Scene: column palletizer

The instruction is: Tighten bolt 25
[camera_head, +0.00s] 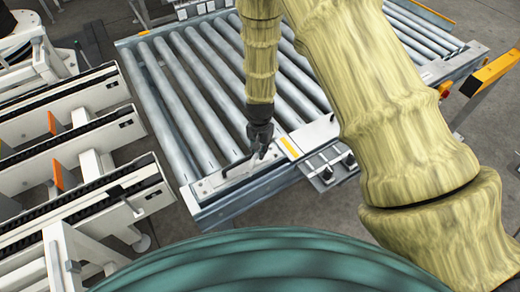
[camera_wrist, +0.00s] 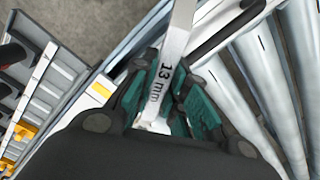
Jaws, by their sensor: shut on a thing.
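My gripper (camera_head: 260,150) hangs low over the near edge of the roller conveyor (camera_head: 205,215). It is shut on a silver wrench marked "13 mm" (camera_wrist: 168,68), gripped between the teal finger pads in the wrist view (camera_wrist: 172,102). The wrench's far end runs out of the top of the wrist view. In the head view the wrench (camera_head: 256,162) is a small pale shape just below the fingers, close to the conveyor's near side rail. I cannot make out bolt 25, or whether the wrench touches any bolt.
Grey rollers (camera_head: 190,95) fill the conveyor behind my gripper. A small bracket box with dark knobs (camera_head: 328,168) juts from the near rail on the right. White chain-conveyor beams (camera_head: 85,145) stand at the left. An orange-topped post (camera_head: 490,72) stands at the right.

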